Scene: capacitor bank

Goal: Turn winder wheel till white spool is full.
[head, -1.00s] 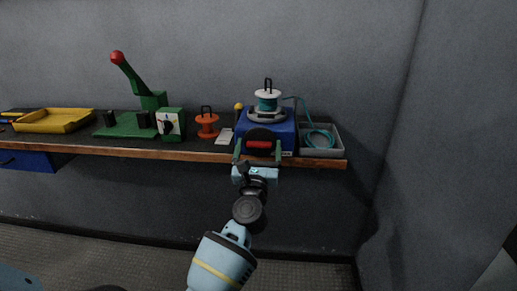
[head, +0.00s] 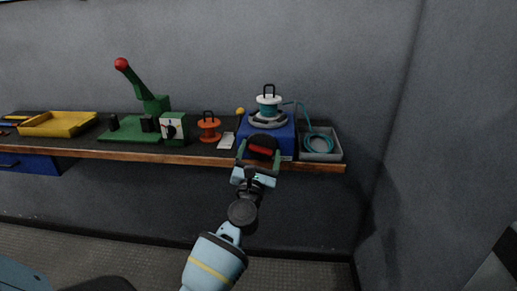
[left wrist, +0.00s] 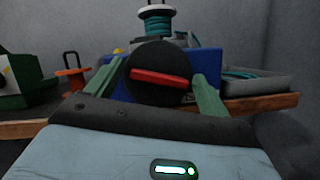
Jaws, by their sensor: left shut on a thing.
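The winder is a blue box (head: 285,138) at the right end of the bench. Its front wheel (head: 263,142) is a black disc with a red bar across it; it also shows in the left wrist view (left wrist: 155,57). The red bar slopes down to the right. The white spool (head: 269,100) stands upright on the winder with teal cable wound around its middle. My left gripper (head: 260,157) is shut on the wheel, one green finger on each side of the disc. The wheel's back is hidden. My right gripper is out of view.
A grey tray (head: 335,155) with coiled teal cable (head: 317,143) stands right of the winder; cable runs up towards the spool. To the left are an orange spool (head: 209,128), a green lever press (head: 145,110) and a yellow tray (head: 58,124). A wall stands close on the right.

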